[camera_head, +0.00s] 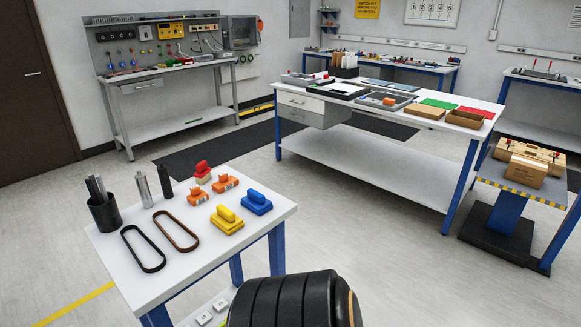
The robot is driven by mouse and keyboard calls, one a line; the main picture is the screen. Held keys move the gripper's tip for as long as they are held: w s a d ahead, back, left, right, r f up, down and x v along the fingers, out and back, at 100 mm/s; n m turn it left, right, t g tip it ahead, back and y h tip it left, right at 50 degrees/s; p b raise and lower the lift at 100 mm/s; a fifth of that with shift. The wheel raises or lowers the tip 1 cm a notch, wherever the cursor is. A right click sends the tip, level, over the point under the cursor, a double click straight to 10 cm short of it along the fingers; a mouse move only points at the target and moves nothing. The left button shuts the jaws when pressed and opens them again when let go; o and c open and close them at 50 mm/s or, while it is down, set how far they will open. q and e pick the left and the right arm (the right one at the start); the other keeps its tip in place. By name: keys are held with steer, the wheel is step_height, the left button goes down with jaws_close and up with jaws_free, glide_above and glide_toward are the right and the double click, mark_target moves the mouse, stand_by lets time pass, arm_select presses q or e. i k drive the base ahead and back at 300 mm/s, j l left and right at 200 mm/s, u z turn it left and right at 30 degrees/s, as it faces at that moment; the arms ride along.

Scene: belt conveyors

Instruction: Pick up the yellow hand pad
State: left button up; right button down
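The yellow hand pad (227,222) sits upright on the near white table (200,256), near its front right edge. It has a flat base and a raised grip on top. A blue hand pad (256,202) of like shape sits just behind it to the right. Nothing covers the yellow pad. Neither of my grippers shows in this view.
Two orange pieces (198,197), a red-topped piece (202,172), two dark belts (143,249), metal cylinders and a black cup of rods (105,213) share the table. A black ribbed part stands at the bottom centre. A long workbench (345,150) is behind, with open floor between.

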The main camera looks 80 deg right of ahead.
mark_target(227, 220)
steer(key=z, duration=2.15)
steer(key=i+l, duration=0.15)
steer(key=l, duration=0.15)
